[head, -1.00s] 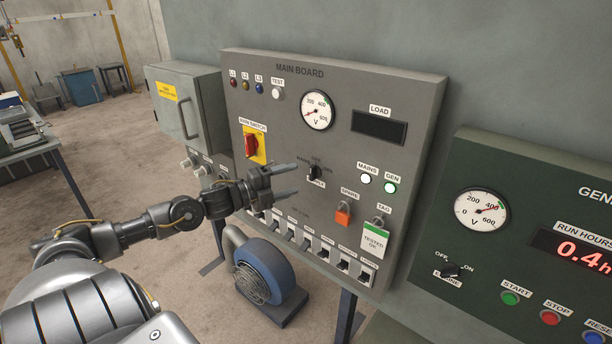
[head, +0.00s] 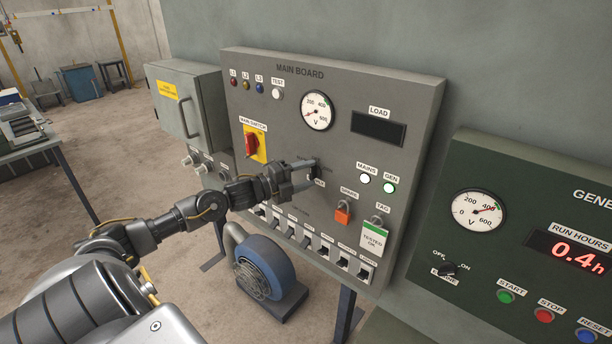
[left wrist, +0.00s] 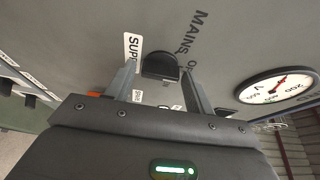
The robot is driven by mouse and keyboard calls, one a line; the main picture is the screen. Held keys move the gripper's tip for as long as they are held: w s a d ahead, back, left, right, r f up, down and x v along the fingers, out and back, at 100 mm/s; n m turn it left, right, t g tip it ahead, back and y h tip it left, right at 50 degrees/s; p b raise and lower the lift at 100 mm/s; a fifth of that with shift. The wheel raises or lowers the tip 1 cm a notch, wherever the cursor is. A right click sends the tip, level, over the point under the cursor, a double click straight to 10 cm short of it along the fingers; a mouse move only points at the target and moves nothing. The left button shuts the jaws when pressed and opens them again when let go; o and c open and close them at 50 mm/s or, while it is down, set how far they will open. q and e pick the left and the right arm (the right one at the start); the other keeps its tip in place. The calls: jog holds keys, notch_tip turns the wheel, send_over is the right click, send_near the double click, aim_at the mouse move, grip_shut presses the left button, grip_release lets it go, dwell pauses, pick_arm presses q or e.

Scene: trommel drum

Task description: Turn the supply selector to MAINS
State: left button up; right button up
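The supply selector (head: 314,172) is a small black knob on the grey main board (head: 290,94), below the voltmeter. It also shows in the left wrist view as a dark round knob (left wrist: 160,65), with MAINS lettering beside it and a SUPPLY label partly hidden. My left gripper (head: 304,176) is open at the knob. In the left wrist view its two fingers (left wrist: 172,85) stand apart, one on each side of the knob; I cannot tell whether they touch it. My right gripper is not in view.
The red main switch (head: 251,145) is left of the selector. An orange padlock (head: 343,213) and a TESTED OK tag (head: 373,238) hang to the right. A row of breakers (head: 325,250) runs below.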

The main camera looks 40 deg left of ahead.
pick_arm(q)
jog(key=c, duration=0.7)
jog(key=shift+f+n, duration=0.1)
jog(key=shift+n, duration=0.2)
jog(key=shift+f+n+t+b, duration=0.1)
jog(key=shift+n+t+b, duration=0.35)
jog(key=shift+n, duration=0.45)
jog(key=n+t, duration=0.1)
jog(key=n, duration=0.4)
jog(key=n+t+y, duration=0.1)
jog(key=n, duration=0.1)
jog(key=shift+d+f+t, duration=0.1)
jog(key=shift+d+t, duration=0.05)
jog(key=shift+t, duration=0.1)
jog(key=shift+n+t+y, duration=0.6)
jog(key=shift+n, duration=1.4)
jog(key=shift+f+n+p, duration=0.1)
jog(key=shift+n+p, duration=0.2)
jog(key=shift+d, duration=0.1)
